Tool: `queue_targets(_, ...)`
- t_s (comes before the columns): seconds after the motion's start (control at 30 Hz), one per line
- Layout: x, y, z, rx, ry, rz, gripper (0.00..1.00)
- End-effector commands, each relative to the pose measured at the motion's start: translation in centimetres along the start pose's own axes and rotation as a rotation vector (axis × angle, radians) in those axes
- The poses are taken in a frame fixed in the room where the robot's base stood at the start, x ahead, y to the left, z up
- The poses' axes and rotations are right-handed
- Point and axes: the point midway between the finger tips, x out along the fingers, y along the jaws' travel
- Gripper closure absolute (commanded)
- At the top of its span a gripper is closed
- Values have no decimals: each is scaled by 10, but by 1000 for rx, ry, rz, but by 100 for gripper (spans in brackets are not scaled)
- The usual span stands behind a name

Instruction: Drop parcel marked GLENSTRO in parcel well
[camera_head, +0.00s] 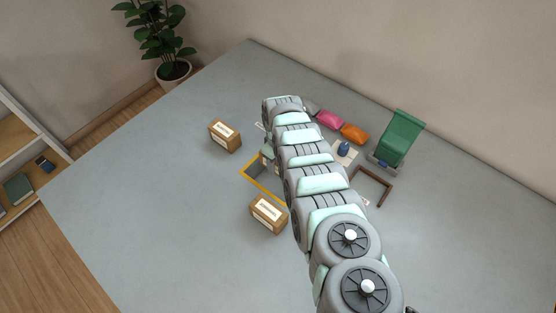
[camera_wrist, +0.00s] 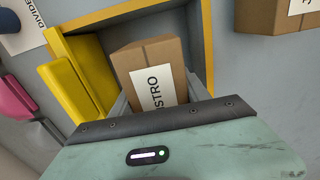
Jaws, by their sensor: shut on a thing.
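In the wrist view a brown cardboard parcel (camera_wrist: 150,58) has a white label whose visible letters end in "STRO"; the start of the word is hidden. My gripper (camera_wrist: 158,98) is shut on this parcel, a finger on each side. The parcel is over the opening of the yellow-rimmed parcel well (camera_wrist: 205,40); I cannot tell how far it is inside. In the head view the well's yellow rim (camera_head: 262,187) shows left of my arm, which covers the rest. The gripper and held parcel are mostly hidden there.
Two other labelled cardboard parcels stand near the well, one behind left (camera_head: 225,137) and one in front (camera_head: 267,214). Right of my arm are a pink pouch (camera_head: 329,120), an orange pouch (camera_head: 354,133), a green bin (camera_head: 401,138) and a brown frame (camera_head: 386,194). The table's left side is clear.

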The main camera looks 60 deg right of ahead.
Motion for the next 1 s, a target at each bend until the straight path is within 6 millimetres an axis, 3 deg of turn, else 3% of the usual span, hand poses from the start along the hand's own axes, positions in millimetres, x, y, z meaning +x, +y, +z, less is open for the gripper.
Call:
queue_targets(0.03, 11, 0, 0, 1, 0, 0, 89)
queue_targets(1.0, 127, 0, 1, 1, -2, -1, 89)
